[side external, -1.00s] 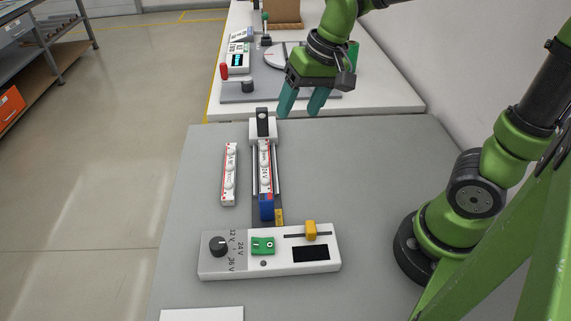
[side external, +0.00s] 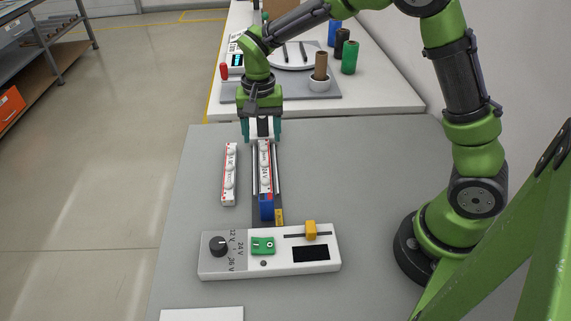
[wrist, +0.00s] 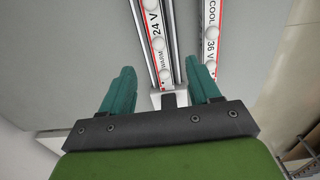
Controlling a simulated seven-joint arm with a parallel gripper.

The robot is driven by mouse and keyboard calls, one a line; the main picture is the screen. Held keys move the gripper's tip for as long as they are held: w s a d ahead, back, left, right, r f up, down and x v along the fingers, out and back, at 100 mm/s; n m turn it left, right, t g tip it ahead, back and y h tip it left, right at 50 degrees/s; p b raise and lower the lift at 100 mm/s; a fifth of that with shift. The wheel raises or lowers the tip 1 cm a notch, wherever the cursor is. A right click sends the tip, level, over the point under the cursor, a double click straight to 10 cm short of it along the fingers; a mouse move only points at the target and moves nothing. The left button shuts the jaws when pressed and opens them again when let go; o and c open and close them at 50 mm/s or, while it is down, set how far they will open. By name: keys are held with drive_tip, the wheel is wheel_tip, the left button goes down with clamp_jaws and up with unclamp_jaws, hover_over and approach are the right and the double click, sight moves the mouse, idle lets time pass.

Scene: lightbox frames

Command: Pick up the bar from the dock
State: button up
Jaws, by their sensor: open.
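A white bar (side external: 265,170) with round lamps and red edging lies in the dock (side external: 279,185), between its dark rails. In the wrist view this bar (wrist: 158,40) reads 24 V and WARM. A blue block (side external: 266,208) sits at its near end. My gripper (side external: 261,134) is open at the dock's far end, its teal fingers on either side of the white end block. In the wrist view my gripper (wrist: 162,76) is empty, with the end block between its fingers. I cannot tell whether the fingers touch the block.
A second bar (side external: 229,174), marked 36 V COOL in the wrist view (wrist: 209,35), lies loose left of the dock. A control box (side external: 285,265) with knob, green switch, yellow slider and dark display stands in front. Another bench (side external: 385,97) with items is behind.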

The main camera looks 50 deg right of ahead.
sight(264, 162)
drive_tip(key=f, duration=0.8)
drive_tip(key=shift+s+f, duration=0.2)
clamp_jaws()
drive_tip(key=shift+r, duration=0.2)
